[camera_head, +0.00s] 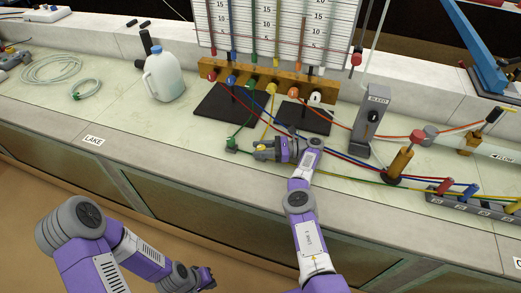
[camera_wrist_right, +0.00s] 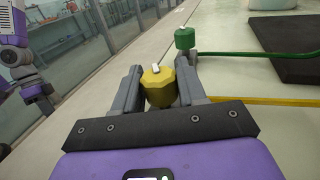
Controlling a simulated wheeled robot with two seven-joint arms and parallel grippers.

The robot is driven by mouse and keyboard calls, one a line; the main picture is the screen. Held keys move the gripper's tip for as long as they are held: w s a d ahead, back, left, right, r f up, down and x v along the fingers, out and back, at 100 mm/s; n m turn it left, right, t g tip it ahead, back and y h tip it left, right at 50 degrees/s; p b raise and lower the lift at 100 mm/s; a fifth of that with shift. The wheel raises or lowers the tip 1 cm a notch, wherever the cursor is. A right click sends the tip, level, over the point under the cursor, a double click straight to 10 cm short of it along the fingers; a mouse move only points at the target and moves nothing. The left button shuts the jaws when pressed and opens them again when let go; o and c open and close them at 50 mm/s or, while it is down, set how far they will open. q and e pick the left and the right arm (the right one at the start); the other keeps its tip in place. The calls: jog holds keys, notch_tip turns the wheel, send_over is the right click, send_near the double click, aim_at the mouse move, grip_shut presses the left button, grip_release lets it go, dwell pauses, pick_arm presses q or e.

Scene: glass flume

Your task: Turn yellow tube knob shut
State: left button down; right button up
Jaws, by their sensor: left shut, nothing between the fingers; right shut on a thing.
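The yellow knob (camera_wrist_right: 159,88) sits between the two fingers of my right gripper (camera_wrist_right: 160,76) in the right wrist view, with a white mark on its top. In the head view my right gripper (camera_head: 262,149) is low over the bench, at the lower end of the yellow tube (camera_head: 269,115), and largely hides the knob. My right gripper is shut on the knob. The yellow tube also leaves the knob to the right in the wrist view (camera_wrist_right: 260,102). My left gripper (camera_head: 207,277) is shut and empty, low in front of the bench.
A green knob (camera_wrist_right: 185,38) on a green tube stands close by; it also shows in the head view (camera_head: 231,145). Black plates (camera_head: 303,117) lie behind my right gripper under the manifold (camera_head: 290,79). A grey bleed post (camera_head: 369,122) stands to the right, a jug (camera_head: 163,75) to the left.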

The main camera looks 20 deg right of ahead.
jog(key=o, duration=0.8)
jog(key=shift+w+d+r, duration=0.1)
jog(key=shift+r, duration=0.1)
jog(key=shift+o, duration=0.7)
jog(key=shift+f, duration=0.1)
jog(key=v, duration=0.7)
jog(key=shift+f, duration=0.1)
jog(key=shift+d, duration=0.2)
